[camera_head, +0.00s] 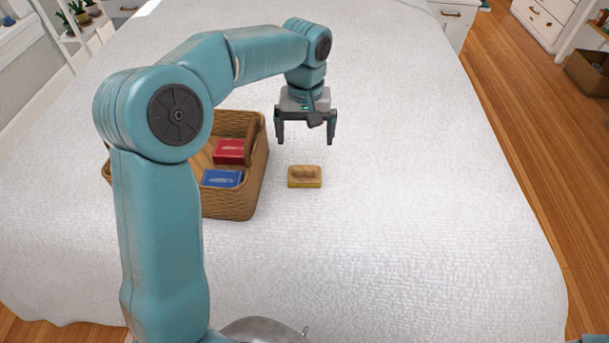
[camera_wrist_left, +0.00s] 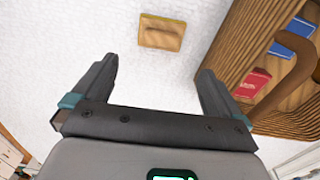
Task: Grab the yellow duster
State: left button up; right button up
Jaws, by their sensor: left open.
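The yellow duster (camera_head: 305,177) lies on the white bed cover, just right of a wicker basket. It has a wooden top with a raised grip and a thin yellow edge at the bottom. My left gripper (camera_head: 305,140) is open and empty, pointing down above the bed, a little behind the duster in the head view. Its two fingers also show in the left wrist view (camera_wrist_left: 157,75). My right gripper is not in view.
The wicker basket (camera_head: 259,160) holds a red box (camera_head: 232,151) and a blue box (camera_head: 221,178). In the left wrist view the basket's wall (camera_wrist_left: 232,40) is close to the right finger. The bed (camera_head: 430,210) is clear right of the duster.

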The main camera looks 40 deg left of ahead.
aim_at(304, 167)
pick_arm(q)
jog(key=f, duration=0.3)
jog(key=f+b, duration=0.1)
jog(key=f, duration=0.2)
jog(key=shift+s+d+f, duration=0.1)
jog(key=shift+s+f, duration=0.1)
jog(key=shift+f, duration=0.2)
jog(key=shift+w+f, duration=0.15)
jog(key=shift+f, duration=0.15)
notch_tip(304, 167, down, 5)
jog(key=shift+r+b, duration=0.15)
jog(key=shift+b, duration=0.55)
jog(key=shift+f, duration=0.25)
jog(key=c, duration=0.8)
jog(key=shift+r, duration=0.1)
